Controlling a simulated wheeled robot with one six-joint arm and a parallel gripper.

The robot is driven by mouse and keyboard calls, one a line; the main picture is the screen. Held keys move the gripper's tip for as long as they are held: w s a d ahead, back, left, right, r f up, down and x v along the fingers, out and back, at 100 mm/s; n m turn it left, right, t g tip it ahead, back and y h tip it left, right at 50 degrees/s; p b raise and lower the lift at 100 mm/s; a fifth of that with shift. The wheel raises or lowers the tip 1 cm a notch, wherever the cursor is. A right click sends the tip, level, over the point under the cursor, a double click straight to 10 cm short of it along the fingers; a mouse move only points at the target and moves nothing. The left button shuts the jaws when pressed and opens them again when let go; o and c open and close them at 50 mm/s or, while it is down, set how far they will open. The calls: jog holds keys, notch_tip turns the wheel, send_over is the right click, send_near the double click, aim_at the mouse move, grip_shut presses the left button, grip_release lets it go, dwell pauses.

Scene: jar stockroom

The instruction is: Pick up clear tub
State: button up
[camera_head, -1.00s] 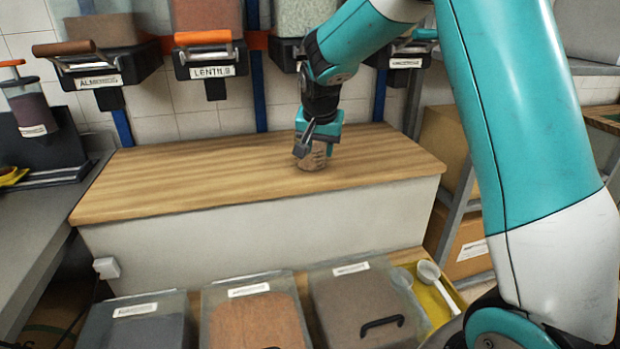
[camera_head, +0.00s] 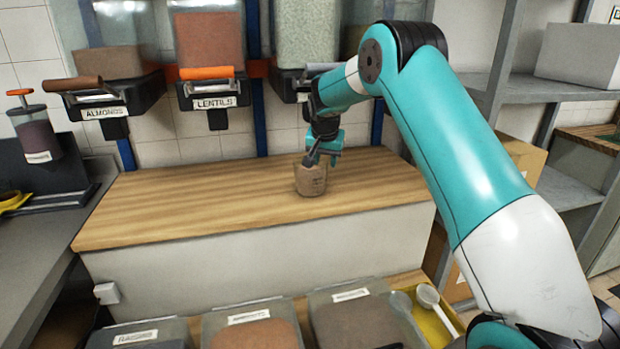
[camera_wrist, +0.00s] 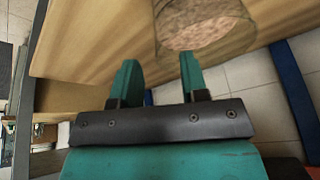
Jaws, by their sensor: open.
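The clear tub (camera_head: 310,181) stands upright on the wooden counter (camera_head: 200,195), with a light brown filling inside. In the wrist view the tub (camera_wrist: 205,25) shows at the upper edge, cut off by the frame. There my gripper (camera_wrist: 157,75) has its two teal fingers spread with nothing between them, and the tub lies beyond the fingertips. I cannot tell whether a finger touches the tub.
Wall dispensers hang behind the counter, one labelled lentils (camera_head: 208,60). Lidded bins (camera_head: 250,325) stand in front, beside a yellow tray (camera_head: 435,322) with a white scoop. Grey shelving (camera_head: 540,90) is at right. The counter's left part is clear.

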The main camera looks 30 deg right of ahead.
aim_at(325, 168)
jog(key=b+x, duration=0.2)
jog(key=x, duration=0.3)
jog(key=shift+w+b, duration=0.15)
jog(key=shift+b, duration=0.25)
grip_shut()
jog(key=shift+r, duration=0.1)
